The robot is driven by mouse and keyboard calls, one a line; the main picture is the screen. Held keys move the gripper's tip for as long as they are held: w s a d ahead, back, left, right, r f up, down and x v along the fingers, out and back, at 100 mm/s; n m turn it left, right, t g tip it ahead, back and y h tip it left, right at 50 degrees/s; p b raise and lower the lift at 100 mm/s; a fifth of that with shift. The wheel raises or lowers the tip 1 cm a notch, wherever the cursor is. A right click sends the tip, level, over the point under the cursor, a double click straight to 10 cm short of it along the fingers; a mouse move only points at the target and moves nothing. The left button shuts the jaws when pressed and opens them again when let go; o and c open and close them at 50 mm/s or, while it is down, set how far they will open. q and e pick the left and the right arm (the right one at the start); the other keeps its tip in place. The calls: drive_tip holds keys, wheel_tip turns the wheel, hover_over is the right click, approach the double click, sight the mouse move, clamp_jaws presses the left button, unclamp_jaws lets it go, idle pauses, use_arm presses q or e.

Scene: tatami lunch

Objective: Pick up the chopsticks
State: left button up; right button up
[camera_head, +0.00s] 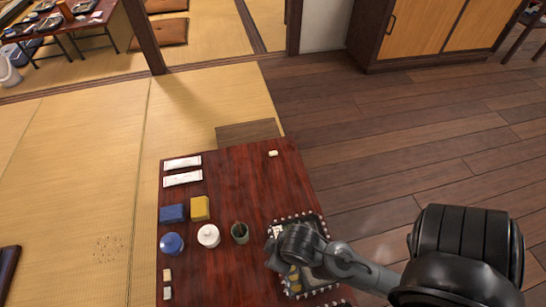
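I cannot make out the chopsticks for certain. Two slim white wrapped packets, upper (182,163) and lower (182,179), lie side by side at the table's far left; I cannot tell what is inside. My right arm comes in from the lower right, and my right gripper (274,252) is low over the left side of a dark tray with a pale patterned rim (316,218). The arm covers much of the tray. The fingers are too small and dark to show whether they are open or hold anything. My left gripper is out of view.
On the red-brown table (235,180) stand a blue box (172,213), a yellow box (200,208), a blue lidded pot (171,244), a white pot (208,236) and a dark cup (240,233). Small pale blocks lie near the edges. The table's upper middle is clear.

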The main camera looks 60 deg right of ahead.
idle(0.4)
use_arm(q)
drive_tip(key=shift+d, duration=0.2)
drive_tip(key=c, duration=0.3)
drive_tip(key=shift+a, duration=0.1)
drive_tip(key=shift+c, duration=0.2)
